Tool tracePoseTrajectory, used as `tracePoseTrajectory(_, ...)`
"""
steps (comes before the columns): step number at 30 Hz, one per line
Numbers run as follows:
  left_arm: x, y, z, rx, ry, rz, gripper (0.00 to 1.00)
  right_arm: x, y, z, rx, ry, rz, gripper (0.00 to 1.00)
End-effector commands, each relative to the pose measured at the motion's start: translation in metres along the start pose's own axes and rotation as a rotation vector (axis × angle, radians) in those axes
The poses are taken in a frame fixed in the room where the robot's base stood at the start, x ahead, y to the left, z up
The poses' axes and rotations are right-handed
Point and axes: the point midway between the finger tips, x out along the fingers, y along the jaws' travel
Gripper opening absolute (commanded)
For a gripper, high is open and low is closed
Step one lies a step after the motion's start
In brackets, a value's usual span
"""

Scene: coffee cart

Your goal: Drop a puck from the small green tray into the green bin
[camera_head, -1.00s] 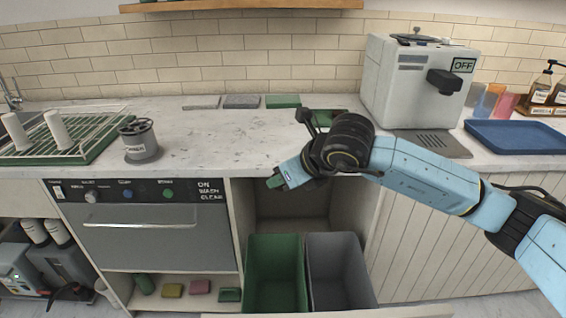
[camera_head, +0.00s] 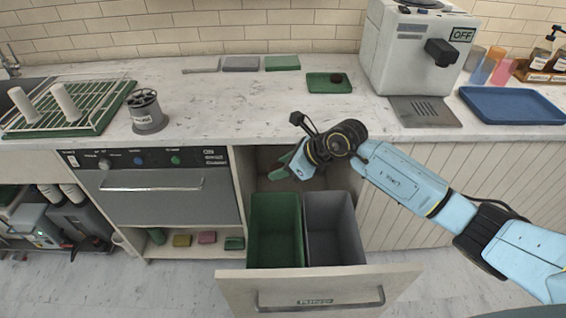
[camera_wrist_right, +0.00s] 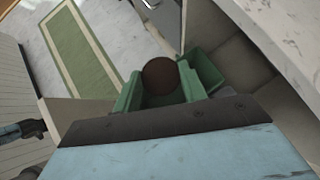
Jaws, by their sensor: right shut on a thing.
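My right gripper (camera_head: 281,172) is above the back rim of the green bin (camera_head: 275,232), pointing down-left. In the right wrist view, the green fingers of my right gripper (camera_wrist_right: 160,88) are shut on a dark brown puck (camera_wrist_right: 159,74). That puck is not visible in the head view. The green bin also shows beyond the fingers in the wrist view (camera_wrist_right: 205,70). The small green tray (camera_head: 318,87) lies on the counter left of the coffee machine, with another dark puck (camera_head: 337,77) on it. My left gripper is not in view.
A grey bin (camera_head: 334,232) stands right beside the green bin in the pulled-out drawer (camera_head: 318,290). The counter edge is just behind my gripper. A dishwasher (camera_head: 153,195) is to the left. The floor in front is clear.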

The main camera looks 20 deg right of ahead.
Motion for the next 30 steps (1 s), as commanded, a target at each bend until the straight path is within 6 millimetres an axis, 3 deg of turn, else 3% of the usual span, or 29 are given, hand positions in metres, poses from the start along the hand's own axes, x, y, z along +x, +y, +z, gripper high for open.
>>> tracePoseTrajectory(7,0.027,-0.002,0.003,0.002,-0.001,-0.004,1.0,0.023,0.0,-0.024,0.0,0.0,0.0,0.2)
tracePoseTrajectory(18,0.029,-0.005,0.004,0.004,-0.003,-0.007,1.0,0.026,0.0,-0.026,-0.001,0.0,-0.001,0.2)
tracePoseTrajectory(19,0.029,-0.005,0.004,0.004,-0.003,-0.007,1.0,0.026,0.0,-0.026,-0.001,0.0,-0.001,0.45)
tracePoseTrajectory(24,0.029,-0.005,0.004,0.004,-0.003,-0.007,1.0,0.026,0.0,-0.026,-0.001,0.0,-0.001,0.67)
tracePoseTrajectory(30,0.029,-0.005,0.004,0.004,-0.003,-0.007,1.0,0.026,0.0,-0.026,-0.001,0.001,-0.001,0.67)
